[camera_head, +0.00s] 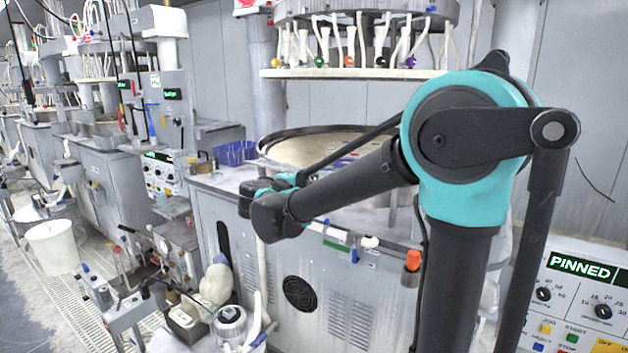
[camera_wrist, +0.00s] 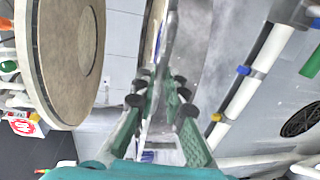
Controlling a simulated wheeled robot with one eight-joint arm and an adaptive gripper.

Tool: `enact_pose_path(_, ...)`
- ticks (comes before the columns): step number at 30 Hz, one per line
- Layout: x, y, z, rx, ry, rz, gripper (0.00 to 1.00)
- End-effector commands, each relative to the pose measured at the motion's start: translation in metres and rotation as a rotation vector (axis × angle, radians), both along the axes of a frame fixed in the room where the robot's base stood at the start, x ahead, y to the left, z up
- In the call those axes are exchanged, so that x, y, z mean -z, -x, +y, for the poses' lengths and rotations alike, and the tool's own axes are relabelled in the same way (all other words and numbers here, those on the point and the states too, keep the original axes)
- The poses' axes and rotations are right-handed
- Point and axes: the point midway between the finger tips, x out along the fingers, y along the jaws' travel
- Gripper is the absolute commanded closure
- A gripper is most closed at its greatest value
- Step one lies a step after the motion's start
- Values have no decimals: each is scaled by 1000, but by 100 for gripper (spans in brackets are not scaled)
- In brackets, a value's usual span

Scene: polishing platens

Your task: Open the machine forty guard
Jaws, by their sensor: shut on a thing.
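In the wrist view my gripper (camera_wrist: 161,92) has its green-padded fingers on either side of a thin, pale, upright panel edge (camera_wrist: 167,48), which looks like the machine's guard. The fingers are closed on it. A red-and-white sign reading 40 (camera_wrist: 26,123) shows at the left of the wrist view. In the head view the machine (camera_head: 345,270) is a grey cabinet with a round tan platen (camera_head: 315,150) on top. My dark arm reaches over its front edge. The fingers and the guard cannot be made out there, so how far the guard is open is unclear.
A white pipe with blue and yellow fittings (camera_wrist: 243,71) runs close to the right of my gripper. A large round disc (camera_wrist: 62,55) lies to its left. A blue basket (camera_head: 236,153) and a control panel reading PINNED (camera_head: 583,268) stand nearby in the head view.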

Motion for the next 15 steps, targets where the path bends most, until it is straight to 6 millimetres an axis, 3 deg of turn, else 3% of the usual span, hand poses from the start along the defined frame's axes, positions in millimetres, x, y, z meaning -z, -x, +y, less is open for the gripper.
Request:
enact_pose_path(12,1,-1,0,1,0,1,100)
enact_pose_path(13,1,-1,-1,1,0,1,85)
enact_pose_path(15,1,-1,0,1,0,1,77)
